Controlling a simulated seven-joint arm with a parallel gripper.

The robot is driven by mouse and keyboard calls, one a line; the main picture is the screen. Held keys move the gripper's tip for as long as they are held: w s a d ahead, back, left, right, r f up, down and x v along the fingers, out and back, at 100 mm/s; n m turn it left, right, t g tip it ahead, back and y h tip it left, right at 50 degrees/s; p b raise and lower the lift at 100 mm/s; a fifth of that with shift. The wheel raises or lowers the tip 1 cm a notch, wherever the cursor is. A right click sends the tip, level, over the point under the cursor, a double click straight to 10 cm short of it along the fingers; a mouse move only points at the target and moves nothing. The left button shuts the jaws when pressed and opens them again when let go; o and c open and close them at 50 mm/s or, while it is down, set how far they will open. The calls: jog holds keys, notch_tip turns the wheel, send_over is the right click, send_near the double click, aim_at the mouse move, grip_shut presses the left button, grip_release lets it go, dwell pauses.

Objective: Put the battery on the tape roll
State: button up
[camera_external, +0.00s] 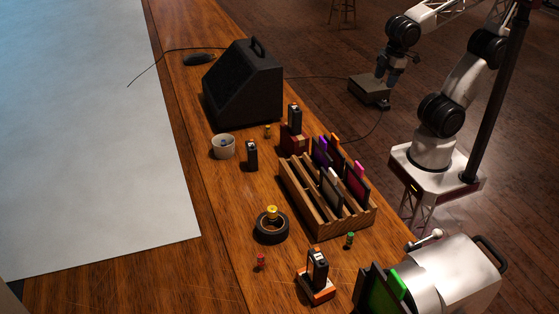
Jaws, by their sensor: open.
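A black tape roll (271,233) lies flat on the wooden desk. A small yellow object (272,212) sits on or in its top; I cannot tell which. I cannot tell for certain which object is the battery. Small upright cylinders stand on the desk: a red one (260,261), a green-topped one (350,240) and a yellowish one (267,131). Dark upright blocks also show, one by the cup (252,156) and one on an orange-and-white base (318,268). My gripper (387,78) is open at the upper right, away from the desk objects, and looks empty.
A slotted wooden rack (330,221) holding coloured cards stands right of the tape roll. A black speaker-like box (243,85) and a white cup (223,147) are farther back. A silver lamp-like device (455,278) fills the lower right. The desk left of the tape roll is clear.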

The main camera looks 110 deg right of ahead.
jog(key=shift+s+f+m+y, duration=0.15)
jog(key=shift+s+m, duration=0.15)
jog(key=shift+s, duration=0.3)
jog(key=shift+s+f+m+y, duration=0.15)
jog(key=shift+s+m, duration=0.15)
jog(key=shift+s, duration=0.3)
jog(key=shift+r, duration=0.1)
dwell(0.4)
